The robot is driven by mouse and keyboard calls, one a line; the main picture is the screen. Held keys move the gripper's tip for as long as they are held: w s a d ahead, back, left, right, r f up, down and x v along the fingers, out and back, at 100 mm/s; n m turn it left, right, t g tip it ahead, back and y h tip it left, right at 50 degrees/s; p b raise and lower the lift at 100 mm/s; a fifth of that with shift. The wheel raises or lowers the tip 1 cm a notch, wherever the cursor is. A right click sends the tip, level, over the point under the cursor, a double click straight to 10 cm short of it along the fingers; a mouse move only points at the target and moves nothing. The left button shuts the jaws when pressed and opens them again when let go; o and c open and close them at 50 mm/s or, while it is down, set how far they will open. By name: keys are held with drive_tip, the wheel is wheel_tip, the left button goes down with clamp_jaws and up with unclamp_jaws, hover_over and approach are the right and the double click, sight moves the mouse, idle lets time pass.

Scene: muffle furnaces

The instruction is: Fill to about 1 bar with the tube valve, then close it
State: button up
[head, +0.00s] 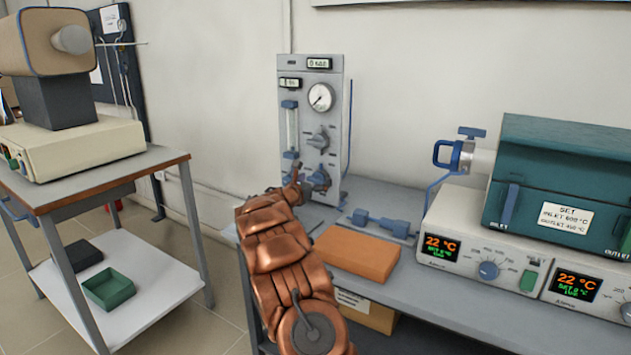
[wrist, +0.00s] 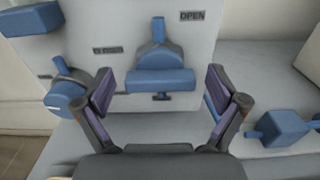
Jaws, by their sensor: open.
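The grey gas panel (head: 335,150) stands upright against the wall, with a round white pressure gauge (head: 321,97) near its top. The gauge needle is too small to read. In the wrist view a blue valve (wrist: 160,58) sits low on the panel face, its bar handle (wrist: 160,81) lying crosswise. An "OPEN" label (wrist: 192,16) is at its upper right. My gripper (wrist: 159,90) is open, with one finger on each side of the handle and gaps to both. In the head view my gripper (head: 298,184) is at the panel's lower part and partly hides the valve there.
Another blue valve (wrist: 66,94) is left of my fingers. A blue fitting (head: 380,222) lies on the bench right of the panel, behind an orange brick-like block (head: 357,253). A teal tube furnace (head: 560,175) stands at right, a cart (head: 110,180) at left.

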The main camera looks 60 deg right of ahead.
drive_tip(key=shift+d, duration=0.2)
drive_tip(key=shift+c, duration=0.4)
drive_tip(key=c, duration=1)
drive_tip(key=shift+c, duration=0.3)
